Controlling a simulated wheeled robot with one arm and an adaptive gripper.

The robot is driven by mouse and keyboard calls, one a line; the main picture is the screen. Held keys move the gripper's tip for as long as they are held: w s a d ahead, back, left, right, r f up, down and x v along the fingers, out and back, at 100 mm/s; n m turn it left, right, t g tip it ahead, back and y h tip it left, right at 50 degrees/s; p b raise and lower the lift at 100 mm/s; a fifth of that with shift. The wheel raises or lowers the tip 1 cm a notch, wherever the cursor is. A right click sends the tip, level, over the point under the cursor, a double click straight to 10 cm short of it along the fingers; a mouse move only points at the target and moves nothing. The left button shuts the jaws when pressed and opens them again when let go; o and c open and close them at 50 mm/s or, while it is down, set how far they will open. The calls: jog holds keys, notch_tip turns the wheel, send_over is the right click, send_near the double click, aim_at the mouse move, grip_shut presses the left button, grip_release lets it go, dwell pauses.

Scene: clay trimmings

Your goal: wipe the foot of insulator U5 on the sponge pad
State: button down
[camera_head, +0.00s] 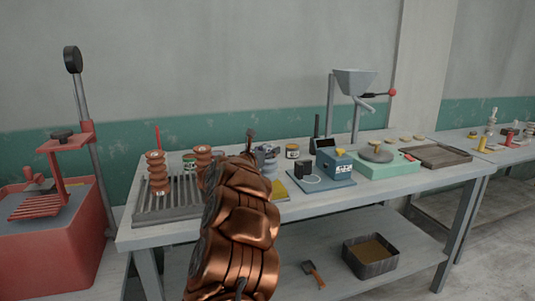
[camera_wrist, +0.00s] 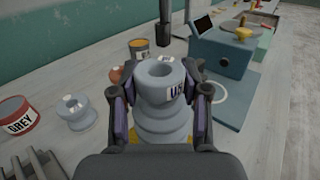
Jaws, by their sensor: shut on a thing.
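My gripper (camera_wrist: 160,85) is shut on a grey ribbed insulator (camera_wrist: 162,74) with a hole in its top. Its label reads as U5, partly cut off by a finger. The insulator stands upright between the fingers, and its foot is hidden by my gripper. The yellow sponge pad (camera_wrist: 174,138) shows in slivers below and behind the insulator. In the head view, the pad (camera_head: 280,191) lies on the table and my copper-coloured arm covers part of it. The held insulator (camera_head: 267,151) is there just above the pad; I cannot tell whether they touch.
A smaller grey insulator (camera_wrist: 77,112) and a red tin marked GREY (camera_wrist: 17,117) stand left of my gripper. A blue device (camera_wrist: 222,47) on a blue board is close on the right. Brown insulators (camera_head: 157,173) stand on a slatted rack (camera_head: 150,213).

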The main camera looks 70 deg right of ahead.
jog(key=s+a+b, duration=0.4)
jog(key=b, duration=0.1)
jog(key=shift+s+a+f+b, duration=0.15)
jog(key=shift+a+f+b, duration=0.05)
jog(key=shift+a+b, duration=0.15)
dwell(0.7)
jog(key=shift+w+d+r, duration=0.1)
jog(key=shift+w+d, duration=1.2)
jog(key=shift+d, duration=0.05)
jog(key=shift+w+d+p, duration=0.75)
jog(key=shift+w+d, duration=0.7)
jog(key=shift+d, duration=0.1)
